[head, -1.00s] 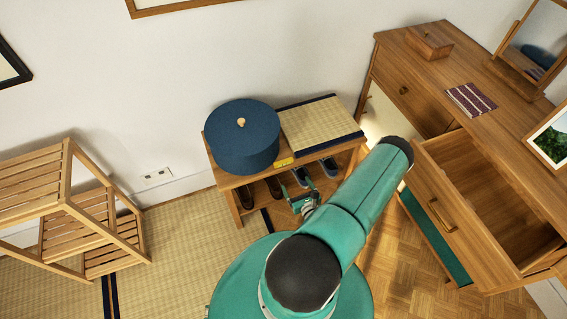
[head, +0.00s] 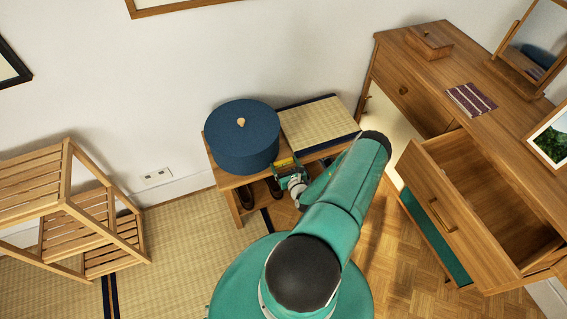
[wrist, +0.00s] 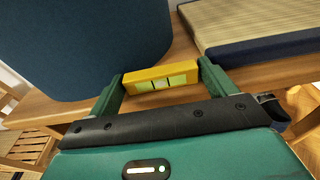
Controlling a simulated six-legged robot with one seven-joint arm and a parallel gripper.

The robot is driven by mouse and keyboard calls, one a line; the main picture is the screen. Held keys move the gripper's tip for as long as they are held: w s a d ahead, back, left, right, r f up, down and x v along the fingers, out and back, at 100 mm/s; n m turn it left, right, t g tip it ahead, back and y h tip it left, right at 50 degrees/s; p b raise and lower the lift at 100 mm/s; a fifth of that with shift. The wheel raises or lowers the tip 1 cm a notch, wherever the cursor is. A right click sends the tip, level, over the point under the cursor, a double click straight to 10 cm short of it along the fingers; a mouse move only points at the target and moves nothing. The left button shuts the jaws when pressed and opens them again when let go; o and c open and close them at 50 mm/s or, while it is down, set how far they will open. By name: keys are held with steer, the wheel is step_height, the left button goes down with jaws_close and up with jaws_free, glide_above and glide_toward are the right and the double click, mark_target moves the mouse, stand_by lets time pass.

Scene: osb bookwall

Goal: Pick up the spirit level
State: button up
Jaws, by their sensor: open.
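The spirit level (wrist: 160,77) is a short yellow bar with pale green windows. It lies at the front of the wooden bench top, between the round blue box and the tatami cushion. In the head view the level (head: 285,161) is partly hidden by my gripper (head: 288,172). In the wrist view my gripper (wrist: 158,82) is open, with one green finger at each end of the level. I cannot tell whether either finger touches it.
The round blue box (head: 241,137) stands close on the left, the tatami cushion (head: 318,123) on the right. Shoes (head: 247,194) sit under the bench (head: 222,180). At right, a wooden dresser (head: 420,75) has an open drawer (head: 490,185). A slatted rack (head: 65,185) stands at left.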

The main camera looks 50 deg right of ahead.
steer(key=c, duration=0.7)
steer(key=shift+r, duration=0.1)
